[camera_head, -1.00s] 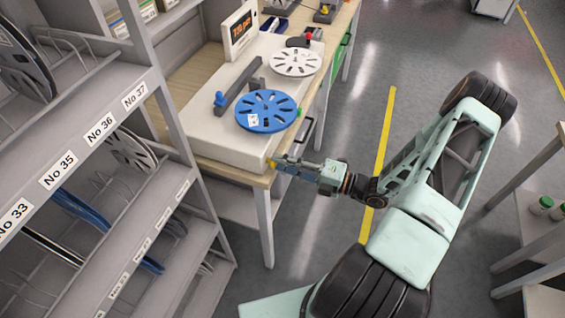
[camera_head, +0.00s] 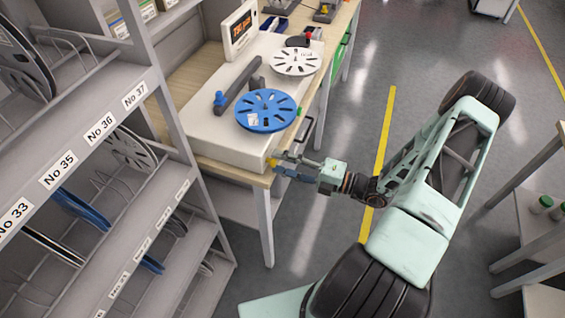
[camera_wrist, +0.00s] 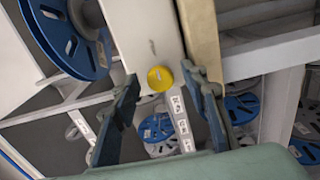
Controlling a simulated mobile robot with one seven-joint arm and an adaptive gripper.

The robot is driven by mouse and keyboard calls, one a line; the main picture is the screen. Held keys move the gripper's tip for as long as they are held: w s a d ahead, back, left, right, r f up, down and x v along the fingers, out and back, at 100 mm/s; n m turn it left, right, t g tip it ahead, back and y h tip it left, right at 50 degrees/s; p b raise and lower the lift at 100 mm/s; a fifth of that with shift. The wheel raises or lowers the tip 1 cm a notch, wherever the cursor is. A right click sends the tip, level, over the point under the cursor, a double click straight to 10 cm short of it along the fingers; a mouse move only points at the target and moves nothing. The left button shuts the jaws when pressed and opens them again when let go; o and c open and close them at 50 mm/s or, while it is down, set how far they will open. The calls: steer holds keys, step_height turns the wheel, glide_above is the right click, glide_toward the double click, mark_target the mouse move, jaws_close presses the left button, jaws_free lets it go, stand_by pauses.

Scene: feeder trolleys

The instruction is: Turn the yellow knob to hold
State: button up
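The yellow knob (camera_head: 272,162) is on the near end of the pale feeder unit (camera_head: 222,138), at the bench corner. In the wrist view the round yellow knob (camera_wrist: 160,78) is face-on between my fingertips. My gripper (camera_head: 281,167) is at the knob. The wrist view shows my gripper (camera_wrist: 160,82) open, one finger on each side of the knob, with visible gaps. I cannot tell how far the tips reach along it. No pointer mark on the knob is readable. A white label strip (camera_wrist: 181,125) shows below it, its text unclear.
A blue reel (camera_head: 266,111) and a white reel (camera_head: 295,62) lie on the unit. A small display (camera_head: 240,30) stands behind. A dark handle (camera_head: 306,132) is near my gripper. A reel rack (camera_head: 130,90) stands at left.

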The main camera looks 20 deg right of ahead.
steer(key=v, duration=1.2)
stand_by(0.3)
